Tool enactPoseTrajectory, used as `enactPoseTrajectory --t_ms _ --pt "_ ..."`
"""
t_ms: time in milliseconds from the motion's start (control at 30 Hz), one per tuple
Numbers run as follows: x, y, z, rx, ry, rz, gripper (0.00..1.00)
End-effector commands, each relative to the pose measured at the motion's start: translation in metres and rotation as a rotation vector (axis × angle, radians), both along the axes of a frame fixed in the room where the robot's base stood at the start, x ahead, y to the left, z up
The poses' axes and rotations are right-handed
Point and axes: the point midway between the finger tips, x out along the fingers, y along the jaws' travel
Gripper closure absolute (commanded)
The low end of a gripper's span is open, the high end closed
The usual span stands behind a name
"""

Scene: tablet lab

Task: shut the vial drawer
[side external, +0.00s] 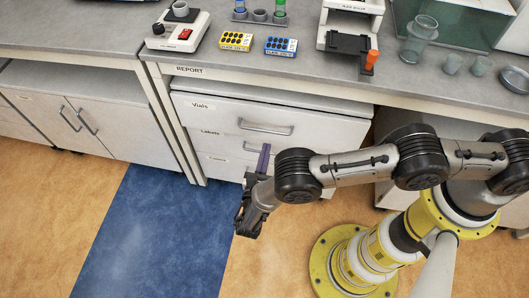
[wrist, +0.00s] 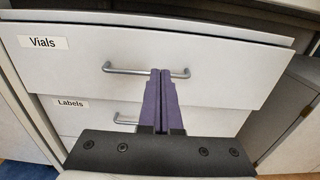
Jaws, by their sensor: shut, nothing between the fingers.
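The vial drawer (side external: 225,117) is the top white drawer under the bench, with a "Vials" label at its upper left. It stands out from the cabinet, with a strip of its top rim showing behind the front. It fills the upper wrist view (wrist: 225,72). Its grey bar handle (side external: 266,128) is at mid-front. My gripper (side external: 266,146) is shut and empty, its purple fingers together and pointing at the drawer front.
A "Labels" drawer (side external: 222,143) sits below, with another drawer under it. The bench top (side external: 210,62) above holds a small device (side external: 178,32), a yellow box (side external: 236,41), a blue box (side external: 281,46) and glassware. The floor in front is clear, with a blue mat (side external: 150,235).

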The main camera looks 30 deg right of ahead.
Motion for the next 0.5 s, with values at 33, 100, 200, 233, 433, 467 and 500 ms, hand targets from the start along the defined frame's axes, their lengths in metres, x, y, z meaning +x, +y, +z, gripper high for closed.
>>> enactPoseTrajectory --t_ms 33,100,200,233,433,467,500 --pt "0.008 -0.009 0.0 0.001 0.0 -0.006 1.0" --pt "0.018 -0.019 0.0 0.001 0.0 -0.006 1.0" --pt "0.032 -0.033 0.0 0.002 0.001 -0.005 1.0" --pt "0.036 -0.037 0.0 0.001 0.0 -0.006 1.0" --pt "0.058 -0.059 0.0 0.003 0.0 -0.004 1.0" --pt "0.061 -0.062 0.0 0.004 -0.001 -0.003 1.0" --pt "0.064 -0.065 0.0 0.004 -0.001 -0.003 1.0"
